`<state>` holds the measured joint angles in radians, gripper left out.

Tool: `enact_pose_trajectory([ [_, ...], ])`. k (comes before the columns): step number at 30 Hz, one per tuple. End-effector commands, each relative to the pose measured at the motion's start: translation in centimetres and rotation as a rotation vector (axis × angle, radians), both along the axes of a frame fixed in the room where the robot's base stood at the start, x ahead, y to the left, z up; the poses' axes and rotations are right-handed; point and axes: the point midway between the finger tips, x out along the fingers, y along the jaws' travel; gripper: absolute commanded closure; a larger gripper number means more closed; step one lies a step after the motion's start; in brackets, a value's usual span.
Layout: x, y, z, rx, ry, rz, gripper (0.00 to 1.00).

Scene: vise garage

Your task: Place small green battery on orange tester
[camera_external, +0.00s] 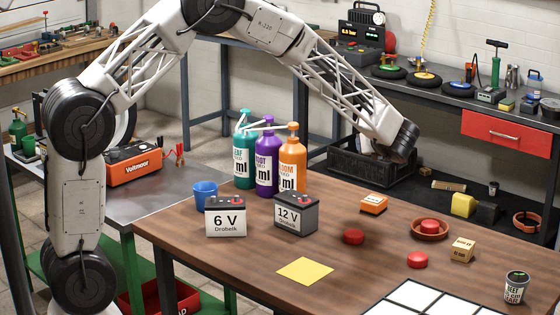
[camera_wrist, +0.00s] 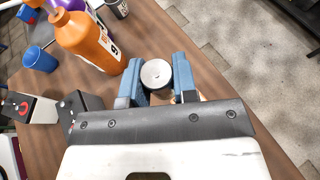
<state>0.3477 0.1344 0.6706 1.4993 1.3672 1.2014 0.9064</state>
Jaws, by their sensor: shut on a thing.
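My gripper (camera_wrist: 156,82) has its blue fingers closed on either side of a round thing with a flat silver-grey top (camera_wrist: 156,72). Its sides are hidden, so I cannot tell whether it is the small green battery. In the external view my arm's end is above the right back part of the bench, and the fingers cannot be made out. The orange tester (camera_external: 133,165), marked Voltmoor, stands on the metal table at the left with red clips beside it, well away from my gripper. No green battery can be identified in the external view.
On the wooden bench stand a 6 V battery (camera_external: 225,216), a 12 V battery (camera_external: 296,214), a blue cup (camera_external: 205,194) and three bottles, the orange one (camera_external: 292,165) rightmost. A small orange box (camera_external: 373,203) and red round pieces lie right. A yellow sheet (camera_external: 305,271) lies in front.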

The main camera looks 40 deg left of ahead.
Motion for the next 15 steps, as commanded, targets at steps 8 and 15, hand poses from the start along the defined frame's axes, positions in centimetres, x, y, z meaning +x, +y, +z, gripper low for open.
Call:
enact_pose_trajectory([
  [8, 3.2, -1.4, -0.1, 0.001, 0.004, -0.131, 0.97],
  [15, 3.2, -1.4, -3.1, 0.0, 0.002, -0.128, 0.97],
])
